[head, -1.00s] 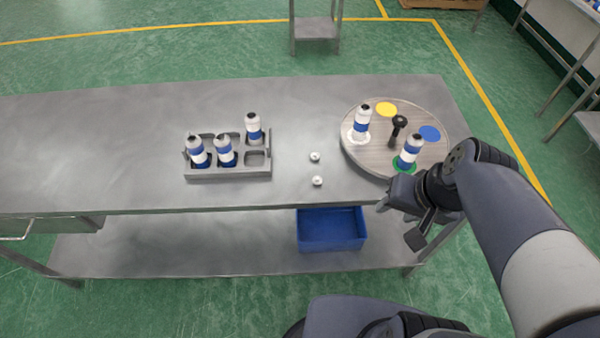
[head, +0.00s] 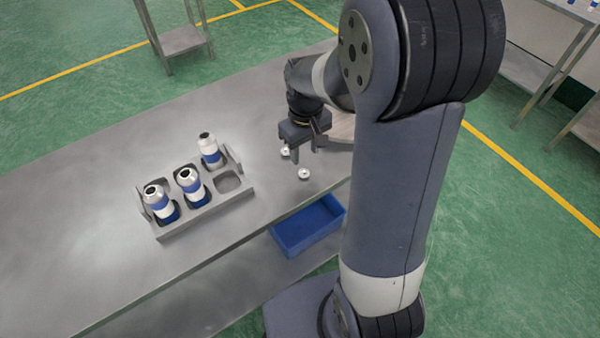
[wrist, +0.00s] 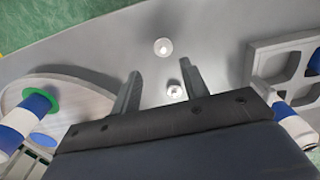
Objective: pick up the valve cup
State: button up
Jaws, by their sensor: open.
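Two small silvery-white valve cups lie on the grey metal table. The farther valve cup (head: 285,152) is beside my gripper's left finger in the head view. The nearer valve cup (head: 304,174) lies toward the table's front edge. My gripper (head: 308,150) is open and points down above the table close to both cups. In the wrist view the far cup (wrist: 175,91) shows between the fingers, closer to the right one. The near cup (wrist: 163,46) shows beyond the fingertips. My gripper (wrist: 160,76) holds nothing.
A grey rack (head: 205,207) with several white-and-blue cans and an empty slot stands to the left. The round turntable (head: 342,127) is mostly hidden behind my arm; the wrist view shows it (wrist: 88,92) with a can. A blue bin (head: 308,226) sits below the table.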

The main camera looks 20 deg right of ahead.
aim_at(303, 170)
jog(key=shift+s+a+f+p, duration=0.15)
jog(key=shift+f+p, duration=0.1)
jog(key=shift+f, duration=1.35)
jog(key=shift+s+a+f+p, duration=0.15)
jog(key=shift+f+p, duration=0.1)
jog(key=shift+f, duration=1.35)
jog(key=c, duration=0.9)
jog(key=shift+r, duration=0.15)
